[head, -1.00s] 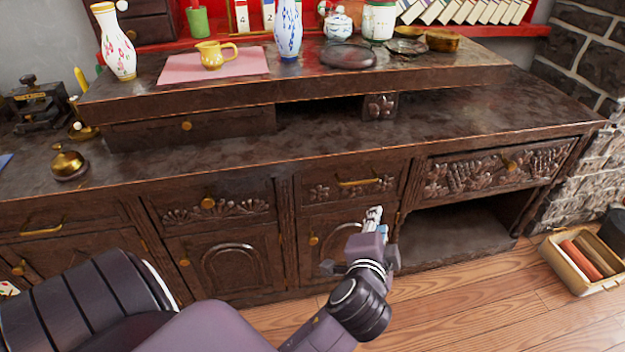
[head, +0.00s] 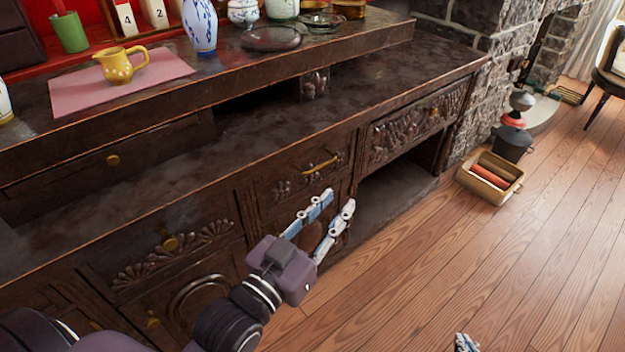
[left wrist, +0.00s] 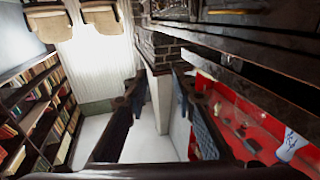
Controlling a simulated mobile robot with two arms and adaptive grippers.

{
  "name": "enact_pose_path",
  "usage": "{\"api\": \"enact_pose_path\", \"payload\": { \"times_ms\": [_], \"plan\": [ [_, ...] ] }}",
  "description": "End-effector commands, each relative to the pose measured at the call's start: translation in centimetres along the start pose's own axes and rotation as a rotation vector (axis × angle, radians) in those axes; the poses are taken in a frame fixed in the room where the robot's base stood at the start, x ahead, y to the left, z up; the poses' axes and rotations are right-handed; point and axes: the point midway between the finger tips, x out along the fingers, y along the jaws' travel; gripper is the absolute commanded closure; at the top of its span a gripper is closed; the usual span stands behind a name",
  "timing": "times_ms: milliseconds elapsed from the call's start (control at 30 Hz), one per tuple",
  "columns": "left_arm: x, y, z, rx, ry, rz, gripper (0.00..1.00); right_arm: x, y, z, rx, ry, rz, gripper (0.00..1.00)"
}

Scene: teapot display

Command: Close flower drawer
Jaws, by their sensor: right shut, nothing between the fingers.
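The dark wooden cabinet has several carved drawer fronts in the head view. One front with small carved flowers (head: 283,187) and a brass bar handle (head: 319,164) is in the middle, and it looks about flush. A wider front with dense floral carving (head: 405,137) is to its right, above an open bay; I cannot tell which is the flower drawer. My left gripper (head: 328,218) is open and empty, its fingers in front of the cabinet just below the small-flower front. Its open fingers also show in the left wrist view (left wrist: 165,105). My right gripper (head: 465,342) shows only its tip at the bottom edge.
A yellow jug (head: 120,67) on a pink cloth and a blue-white vase (head: 200,27) stand on the raised shelf. A tan crate (head: 488,185) lies on the floor by the stone wall. The wooden floor (head: 430,245) at right is mostly clear.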

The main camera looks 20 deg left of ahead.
Motion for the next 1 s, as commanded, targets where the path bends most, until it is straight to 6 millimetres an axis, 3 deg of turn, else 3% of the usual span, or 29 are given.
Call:
{"api": "enact_pose_path", "payload": {
  "times_ms": [500, 1000],
  "plan": [
    [-0.9, 1.0, -7.9, -0.001, 0.375, 0.020, 0.76, 1.1, 0.0, 1.2, 0.000, 0.000, 0.000, 1.00],
    [-1.3, 1.1, -9.0, -0.002, 0.424, 0.023, 0.76, 1.2, 0.0, 1.3, 0.000, 0.000, 0.000, 1.00]
  ]
}}
